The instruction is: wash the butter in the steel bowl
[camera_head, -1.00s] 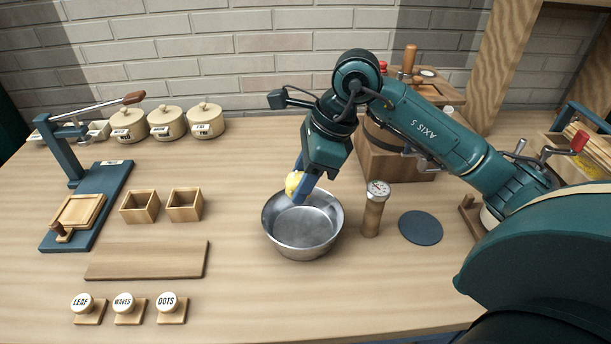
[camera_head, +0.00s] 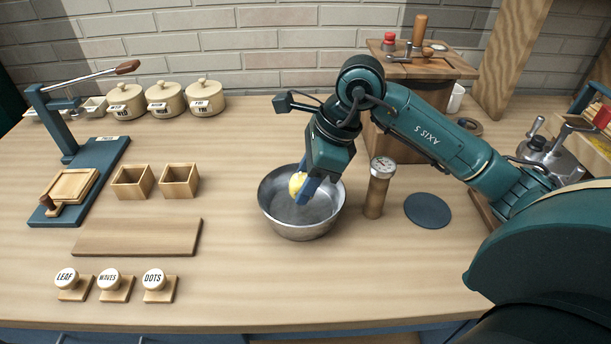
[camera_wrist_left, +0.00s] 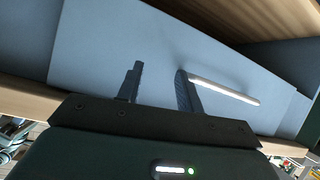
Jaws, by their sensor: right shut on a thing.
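The steel bowl (camera_head: 300,228) stands on the wooden table, in the middle of the head view. My right gripper (camera_head: 304,190) is shut on a yellow lump of butter (camera_head: 297,184) and holds it down inside the bowl's opening, nearer its back rim. The blue fingers hide part of the butter. I cannot tell whether the butter touches the bowl's floor. In the left wrist view, my left gripper (camera_wrist_left: 158,85) has its two dark fingers apart with nothing between them. It faces a pale blue-grey panel, away from the bowl.
A thermometer on a wooden post (camera_head: 378,190) stands just right of the bowl, with a dark round mat (camera_head: 427,210) beyond it. A wooden churn (camera_head: 420,66) is behind my right arm. A board (camera_head: 138,237), two small boxes and labelled stamps lie left. The table front is clear.

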